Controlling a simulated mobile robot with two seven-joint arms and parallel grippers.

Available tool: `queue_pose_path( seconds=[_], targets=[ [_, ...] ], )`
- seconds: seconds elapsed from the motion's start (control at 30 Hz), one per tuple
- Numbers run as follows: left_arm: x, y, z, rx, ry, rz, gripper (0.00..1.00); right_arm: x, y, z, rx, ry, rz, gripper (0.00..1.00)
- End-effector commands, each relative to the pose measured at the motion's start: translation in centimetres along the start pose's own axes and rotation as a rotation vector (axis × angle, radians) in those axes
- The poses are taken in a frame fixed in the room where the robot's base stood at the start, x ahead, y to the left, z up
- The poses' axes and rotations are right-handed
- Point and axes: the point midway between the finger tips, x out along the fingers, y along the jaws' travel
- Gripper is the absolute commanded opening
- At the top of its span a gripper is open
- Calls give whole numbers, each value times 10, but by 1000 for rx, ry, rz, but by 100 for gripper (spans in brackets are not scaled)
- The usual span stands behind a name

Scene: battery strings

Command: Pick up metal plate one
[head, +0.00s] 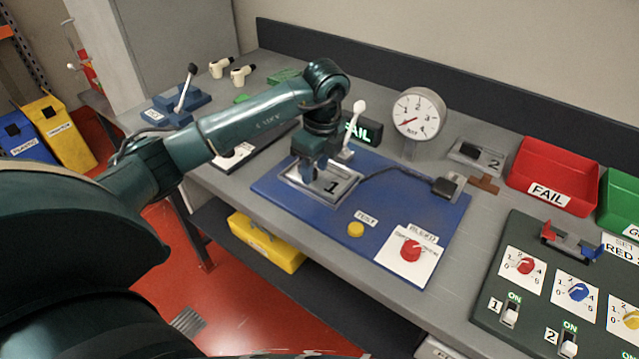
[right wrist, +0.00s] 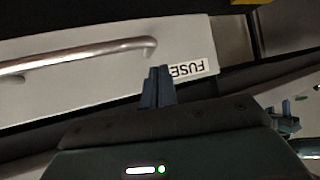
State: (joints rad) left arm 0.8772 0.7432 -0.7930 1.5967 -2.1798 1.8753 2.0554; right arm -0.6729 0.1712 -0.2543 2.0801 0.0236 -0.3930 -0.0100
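Metal plate one (head: 343,191), a silver plate marked 1, lies in a raised fixture on the blue board in the head view. My left gripper (head: 309,176) points down at the plate's left part, its fingertips at or just above the surface. Whether its fingers are apart or closed on something is too small to tell. My right gripper (right wrist: 158,88) shows in the right wrist view with its two fingers together and nothing between them. It is in front of a light drawer front (right wrist: 100,65) labelled FUSE.
The blue board (head: 290,200) also carries a yellow button (head: 356,229) and a red knob (head: 411,247). A dial gauge (head: 418,113) stands behind it. A block marked 2 (head: 477,155), a red FAIL bin (head: 553,172) and a switch panel (head: 540,300) are at right.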

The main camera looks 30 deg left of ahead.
Motion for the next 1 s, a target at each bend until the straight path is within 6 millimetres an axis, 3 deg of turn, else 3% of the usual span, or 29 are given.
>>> queue_pose_path(
  seconds=[0.2, 0.67, 1.0],
  targets=[
    [0, 0, 1, -1, 0, -1, 38, -2, -1, -7, -2, 15, -3, 0],
    [0, 0, 0, 0, 0, -1, 1, 1, 2, -5, -3, 11, 1, 0],
    [-1, -1, 1, -1, 0, -3, 0, 1, 2, -3, -3, 8, 2, 0]
  ],
)
